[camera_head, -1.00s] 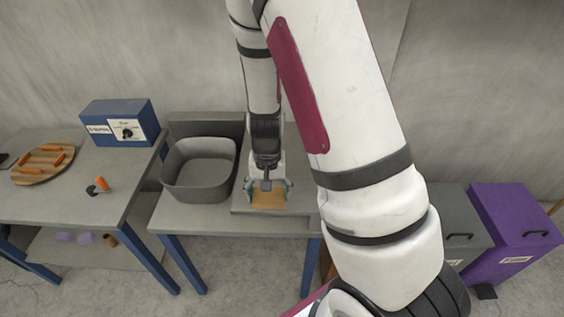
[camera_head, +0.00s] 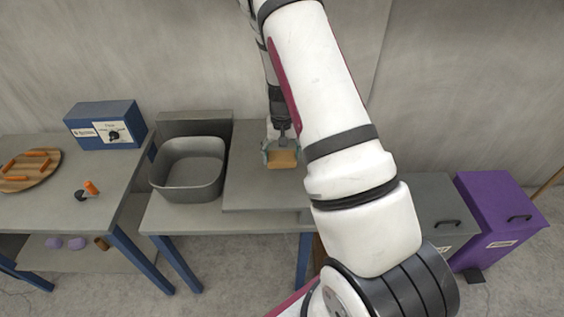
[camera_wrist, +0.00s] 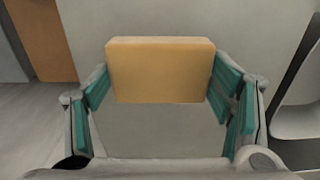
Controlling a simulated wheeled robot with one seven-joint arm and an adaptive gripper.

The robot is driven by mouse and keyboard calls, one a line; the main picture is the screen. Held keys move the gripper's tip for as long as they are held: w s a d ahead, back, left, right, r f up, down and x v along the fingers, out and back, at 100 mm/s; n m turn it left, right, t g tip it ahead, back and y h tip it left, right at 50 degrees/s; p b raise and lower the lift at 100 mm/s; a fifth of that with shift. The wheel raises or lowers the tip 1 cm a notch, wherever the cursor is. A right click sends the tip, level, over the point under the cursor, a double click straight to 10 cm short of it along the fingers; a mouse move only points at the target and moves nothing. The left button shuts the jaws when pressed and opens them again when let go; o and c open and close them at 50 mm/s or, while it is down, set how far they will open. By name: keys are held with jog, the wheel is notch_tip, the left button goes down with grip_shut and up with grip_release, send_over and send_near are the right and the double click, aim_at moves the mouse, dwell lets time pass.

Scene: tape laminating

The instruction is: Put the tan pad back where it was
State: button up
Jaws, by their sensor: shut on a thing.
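The tan pad (camera_head: 284,158) is a small flat block held between the fingers of my gripper (camera_head: 281,152), over the grey raised board on the middle table. In the wrist view the pad (camera_wrist: 160,70) spans the gap between the teal-padded fingers of my gripper (camera_wrist: 165,92), which press on its left and right ends. A grey surface shows beyond and below the pad. I cannot tell how far the pad is above the board. My own arm hides the right part of the board.
A grey basin (camera_head: 188,170) stands left of the board (camera_head: 255,200). On the left table are a blue box (camera_head: 106,126), a round wooden board (camera_head: 28,172) with orange-handled items and an orange-handled tool (camera_head: 91,187). Grey (camera_head: 435,205) and purple (camera_head: 500,210) bins stand at right. The board's front is clear.

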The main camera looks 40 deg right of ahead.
aim_at(282, 162)
jog(key=shift+f+p, duration=0.3)
jog(key=shift+f, duration=1.45)
jog(key=o, duration=1)
